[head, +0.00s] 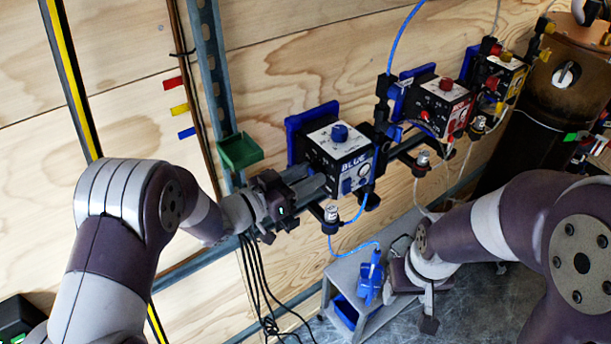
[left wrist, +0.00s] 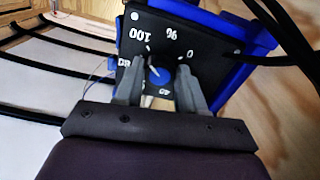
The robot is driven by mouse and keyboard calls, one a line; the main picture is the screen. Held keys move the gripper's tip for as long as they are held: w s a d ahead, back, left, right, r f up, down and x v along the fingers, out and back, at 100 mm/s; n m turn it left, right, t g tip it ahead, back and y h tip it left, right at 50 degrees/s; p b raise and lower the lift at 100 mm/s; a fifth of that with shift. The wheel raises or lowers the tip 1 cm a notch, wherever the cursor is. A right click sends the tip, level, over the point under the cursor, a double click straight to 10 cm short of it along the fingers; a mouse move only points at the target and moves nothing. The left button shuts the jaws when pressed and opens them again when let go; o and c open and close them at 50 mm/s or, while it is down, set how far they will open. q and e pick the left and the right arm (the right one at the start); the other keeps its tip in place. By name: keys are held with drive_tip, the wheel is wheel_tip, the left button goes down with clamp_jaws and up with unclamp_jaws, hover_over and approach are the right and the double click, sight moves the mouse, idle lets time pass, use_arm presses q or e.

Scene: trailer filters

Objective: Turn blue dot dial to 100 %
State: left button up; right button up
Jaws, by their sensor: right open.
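The box marked BLUE (head: 340,155) is on the wall rail in the head view, with a blue knob on its top. In the left wrist view its dial face shows 100, % and 0 upside down around a small blue dial (left wrist: 160,77). A short pale mark on the dial points up and left, toward the 100 side. My left gripper (head: 308,188) is at the box's left side, with its fingers (left wrist: 158,92) on both sides of the dial; I cannot tell whether they press on it. My right gripper (head: 412,298) is open, low and apart from the box.
A red box (head: 440,105) and a yellow box (head: 500,75) are farther along the rail. A green tray (head: 240,151) is on the wall above my left gripper. Black cables hang below it. A grey cart (head: 345,275) with a blue tool (head: 370,280) stands beside my right gripper.

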use_arm(q)
drive_tip(key=shift+m+b, duration=0.65)
drive_tip(key=shift+m, duration=0.15)
drive_tip(key=o, duration=1)
drive_tip(key=shift+o, duration=0.2)
drive_tip(key=shift+a, duration=0.15)
drive_tip(key=shift+s+a, duration=0.2)
drive_tip(key=shift+a, duration=0.1)
drive_tip(key=b+v, duration=0.1)
drive_tip(key=v, duration=1.1)
